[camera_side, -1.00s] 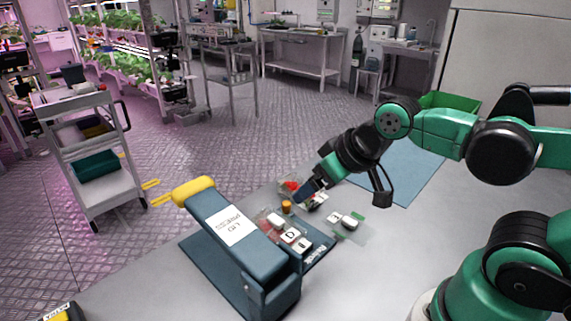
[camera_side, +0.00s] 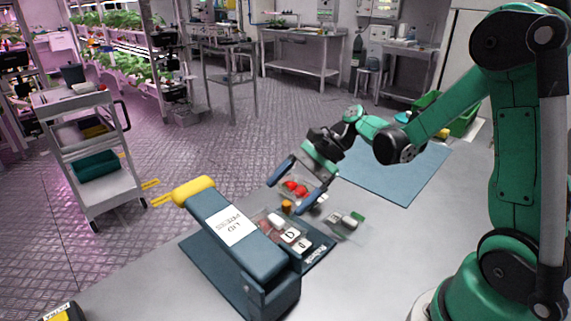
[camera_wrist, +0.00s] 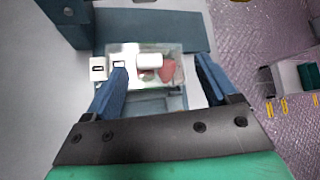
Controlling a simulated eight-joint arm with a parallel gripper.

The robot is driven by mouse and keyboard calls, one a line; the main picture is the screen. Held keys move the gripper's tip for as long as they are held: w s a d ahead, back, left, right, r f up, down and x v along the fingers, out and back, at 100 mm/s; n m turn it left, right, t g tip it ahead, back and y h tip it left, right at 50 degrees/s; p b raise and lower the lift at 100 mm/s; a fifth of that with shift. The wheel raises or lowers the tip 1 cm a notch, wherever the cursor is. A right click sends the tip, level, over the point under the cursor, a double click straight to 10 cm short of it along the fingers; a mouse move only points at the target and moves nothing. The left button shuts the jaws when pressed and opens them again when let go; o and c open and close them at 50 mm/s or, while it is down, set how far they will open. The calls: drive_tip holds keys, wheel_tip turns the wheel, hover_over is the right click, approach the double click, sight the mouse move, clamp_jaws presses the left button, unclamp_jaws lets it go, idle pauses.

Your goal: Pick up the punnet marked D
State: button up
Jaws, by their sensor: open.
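A white card marked D (camera_side: 290,235) stands at a clear punnet with pale and reddish contents (camera_side: 270,223), beside the lid press. In the wrist view a clear punnet with a red berry (camera_wrist: 168,71) and a white rounded piece (camera_wrist: 149,60) lies between and beyond my fingertips, with a white tag (camera_wrist: 98,68) at its left; I cannot read the tag's letter surely. My gripper (camera_side: 285,198) is open and empty above the press area, its blue fingers spread. It also shows in the wrist view (camera_wrist: 161,67). Red berries (camera_side: 296,188) show between the fingers in the side view.
The blue lid press (camera_side: 250,245) with a yellow handle (camera_side: 194,190) stands close at the left of the punnets. A clear punnet (camera_side: 347,223) lies to the right. A blue mat (camera_side: 400,170) is bare.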

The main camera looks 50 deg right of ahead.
sight(279, 217)
drive_tip(key=m+y, duration=0.1)
drive_tip(key=d+f+m+y, duration=0.2)
drive_tip(key=shift+s+d+f+y, duration=0.1)
drive_tip(key=shift+s+y, duration=0.15)
drive_tip(key=shift+y, duration=0.05)
drive_tip(key=shift+s+d+f+m+y, duration=0.1)
drive_tip(key=shift+s+f+m+y, duration=0.15)
drive_tip(key=shift+m+y, duration=0.25)
drive_tip(key=shift+x, duration=2.7)
drive_tip(key=shift+c, duration=0.2)
clamp_jaws()
